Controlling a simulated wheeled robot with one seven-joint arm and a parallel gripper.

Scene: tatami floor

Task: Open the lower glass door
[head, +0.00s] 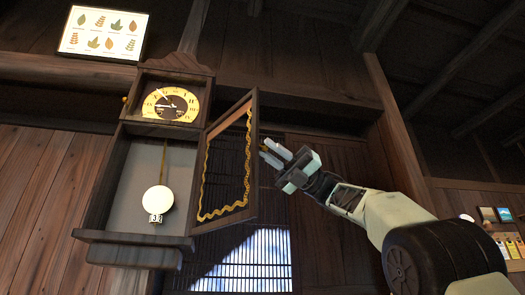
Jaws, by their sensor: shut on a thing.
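A dark wooden wall clock has a round gold-and-brown dial (170,104) above and a tall case (134,184) below, with a white pendulum disc (158,199) hanging in it. The lower glass door (252,165), a dark frame with gold wavy trim inside, stands swung out to the right, hinged beside the case. The case interior shows openly on the left. My gripper (264,150) is at the door's free right edge, its two pale fingers shut on the door there. The exact part held is too small to make out.
A framed leaf picture (103,33) hangs above the clock at the left. A ledge (135,240) juts out under the case. A latticed window (255,262) is below the door. Shelves with small items (508,240) stand far right.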

